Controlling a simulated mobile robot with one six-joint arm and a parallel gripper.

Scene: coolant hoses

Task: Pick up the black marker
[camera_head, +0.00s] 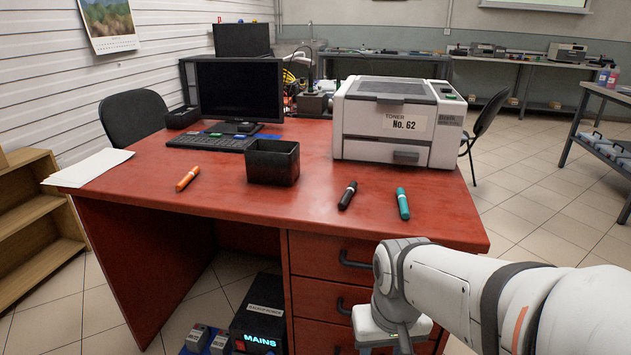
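The black marker (348,195) lies on the red desk (225,190), between the black box and the teal marker (402,203). A light band shows near its upper end. The teal marker lies close to its right, apart from it. An orange marker (187,179) lies farther left on the desk. My arm reaches in from the lower right, in front of the desk's drawers. My gripper (392,348) is at the bottom edge, below the desktop and apart from the markers. Its fingers are cut off or hidden, so its opening does not show.
An open black box (272,162) stands left of the black marker. A printer (398,120) labelled "TONER No. 62" stands behind the markers. A monitor (239,92), a keyboard (213,142) and papers (90,168) are at left. The desktop in front of the black box is clear.

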